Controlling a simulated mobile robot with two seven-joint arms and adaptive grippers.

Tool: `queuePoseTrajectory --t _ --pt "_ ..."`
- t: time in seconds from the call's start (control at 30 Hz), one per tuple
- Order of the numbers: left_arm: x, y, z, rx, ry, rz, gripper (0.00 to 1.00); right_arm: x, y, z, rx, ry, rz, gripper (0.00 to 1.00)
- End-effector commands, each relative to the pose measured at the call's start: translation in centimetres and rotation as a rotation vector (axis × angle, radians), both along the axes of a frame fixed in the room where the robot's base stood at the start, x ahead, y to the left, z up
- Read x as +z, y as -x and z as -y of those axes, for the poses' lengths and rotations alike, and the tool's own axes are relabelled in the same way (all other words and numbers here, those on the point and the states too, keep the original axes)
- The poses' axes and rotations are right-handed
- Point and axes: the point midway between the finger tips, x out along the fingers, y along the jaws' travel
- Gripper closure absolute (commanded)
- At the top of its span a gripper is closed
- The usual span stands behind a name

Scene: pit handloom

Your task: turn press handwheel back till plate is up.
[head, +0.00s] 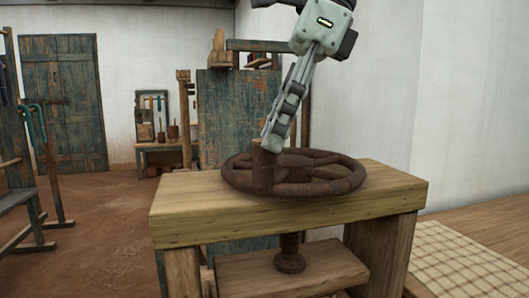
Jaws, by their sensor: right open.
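The rusty brown handwheel (345,183) lies flat on top of the press's wooden top beam (390,190). An upright handle peg (263,168) stands on the wheel's near left rim. My right gripper (273,142) comes down from above, tilted, with its fingertips at the top of the peg. It is open; whether it touches the peg I cannot tell. Below the beam, a rusty screw (290,252) runs down to the wooden plate (270,275), with a gap between beam and plate. What lies under the plate is out of view. My left gripper is not in view.
A wooden post (380,250) supports the beam at right. A checked cloth (450,262) lies on a wooden surface at lower right, near the white wall (470,90). A wooden frame (22,170) stands at left. Brown floor (110,235) is open between.

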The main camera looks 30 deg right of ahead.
Motion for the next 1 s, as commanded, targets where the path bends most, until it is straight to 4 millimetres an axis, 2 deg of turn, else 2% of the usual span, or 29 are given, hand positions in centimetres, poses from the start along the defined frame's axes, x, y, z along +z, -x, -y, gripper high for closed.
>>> queuePoseTrajectory --t 0.1,0.3,0.47,0.63,1.0 --pt "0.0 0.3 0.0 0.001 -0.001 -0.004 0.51 -1.9 -0.3 -0.6 0.002 -0.001 -0.002 0.51" --pt "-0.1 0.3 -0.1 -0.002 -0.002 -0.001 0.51 -3.6 -0.7 -1.3 0.0 -0.001 0.0 0.51" --pt "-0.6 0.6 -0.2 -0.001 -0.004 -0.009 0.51 -4.0 -0.8 -1.4 0.0 -0.002 0.001 0.51" --pt "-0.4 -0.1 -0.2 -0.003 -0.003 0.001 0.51 -4.0 -0.8 -1.4 0.0 -0.002 0.001 0.52" --pt "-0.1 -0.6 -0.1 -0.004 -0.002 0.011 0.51 -4.0 -0.8 -1.4 0.0 -0.002 0.001 0.98"
